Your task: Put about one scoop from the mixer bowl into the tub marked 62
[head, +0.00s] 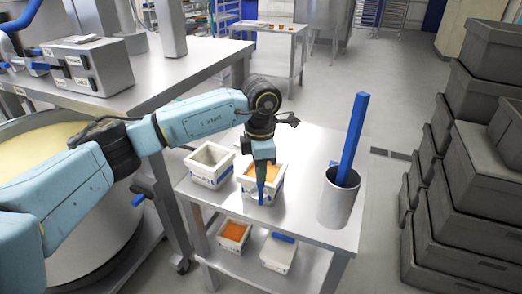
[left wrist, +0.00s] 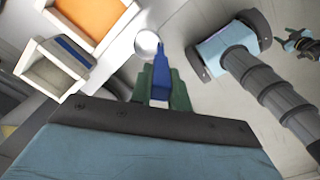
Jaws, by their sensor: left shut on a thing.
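My left gripper (head: 265,166) points down over the front of a white tub with orange filling (head: 249,183) on the steel cart. It is shut on a blue-handled tool (head: 261,189). In the left wrist view, the green fingers (left wrist: 162,88) clasp the blue handle (left wrist: 161,72); a round pale end (left wrist: 147,44) shows beyond it, perhaps the scoop. I cannot tell whether it holds anything. The mixer bowl (head: 88,250) at the left holds pale yellow stuff (head: 40,143), partly behind my arm. No tub number is legible.
A white tub (head: 199,173) that looks empty stands left of the orange one. A steel cylinder (head: 337,205) with a tall blue handle (head: 353,135) stands at the cart's right. More tubs (head: 233,233) sit on the lower shelf. Grey crates (head: 462,200) are stacked at the right.

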